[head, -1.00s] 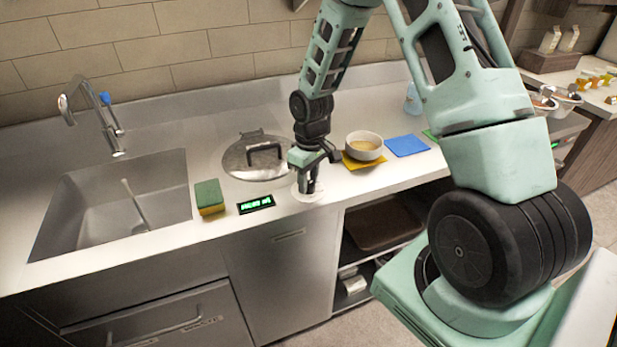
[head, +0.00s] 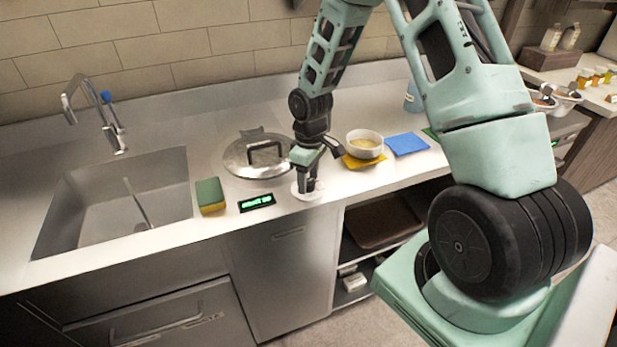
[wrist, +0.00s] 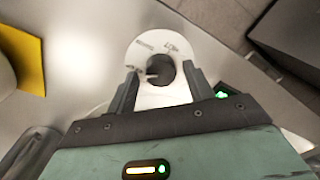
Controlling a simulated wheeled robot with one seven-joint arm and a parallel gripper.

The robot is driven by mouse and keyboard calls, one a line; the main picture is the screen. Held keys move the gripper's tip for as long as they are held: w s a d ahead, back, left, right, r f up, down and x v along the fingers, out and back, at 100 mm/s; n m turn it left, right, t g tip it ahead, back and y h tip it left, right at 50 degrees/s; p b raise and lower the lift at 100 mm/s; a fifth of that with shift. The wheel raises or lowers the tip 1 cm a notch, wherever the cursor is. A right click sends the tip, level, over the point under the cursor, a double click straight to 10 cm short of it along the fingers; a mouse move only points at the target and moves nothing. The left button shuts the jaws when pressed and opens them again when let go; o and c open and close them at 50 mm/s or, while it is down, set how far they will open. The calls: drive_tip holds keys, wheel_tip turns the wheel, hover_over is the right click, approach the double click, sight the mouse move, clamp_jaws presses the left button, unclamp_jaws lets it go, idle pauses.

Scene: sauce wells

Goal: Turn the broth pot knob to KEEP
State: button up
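The broth pot knob (wrist: 161,70) is a dark round knob with a pale pointer aimed left in the wrist view. It sits on a white dial plate (wrist: 142,51) with small printed labels, too blurred to read surely. My gripper (wrist: 162,74) has one finger on each side of the knob, with gaps showing between fingers and knob. In the head view, my gripper (head: 306,187) points down over the dial plate (head: 310,194) at the counter's front edge. The knob is hidden there. A lidded pot (head: 256,154) is set in the counter behind and left.
A small display (head: 257,202) with green text and a green-yellow sponge (head: 210,196) lie left of the dial. A white bowl (head: 365,144) rests on a yellow mat (head: 352,164), beside a blue mat (head: 406,144). The sink (head: 84,215) is at far left.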

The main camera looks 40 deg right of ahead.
sight(310, 179)
drive_tip(key=shift+r, duration=0.1)
wheel_tip(310, 179, up, 17)
drive_tip(key=b, duration=0.1)
drive_tip(key=shift+w+d+b, duration=0.15)
drive_tip(key=shift+d+b, duration=0.2)
drive_tip(key=shift+d, duration=0.1)
idle(0.5)
drive_tip(key=s+a+r+n, duration=0.1)
drive_tip(key=s+a, duration=0.3)
drive_tip(key=a, duration=0.4)
drive_tip(key=s+a+n, duration=0.1)
drive_tip(key=s+a, duration=0.3)
drive_tip(key=a, duration=0.5)
drive_tip(key=s+a, duration=0.4)
drive_tip(key=s, duration=0.4)
drive_tip(key=s+a+f, duration=0.1)
drive_tip(key=s+a, duration=0.3)
drive_tip(key=s, duration=0.5)
drive_tip(key=shift+s+a+n, duration=0.15)
drive_tip(key=shift+a+n, duration=0.2)
drive_tip(key=shift+n, duration=0.05)
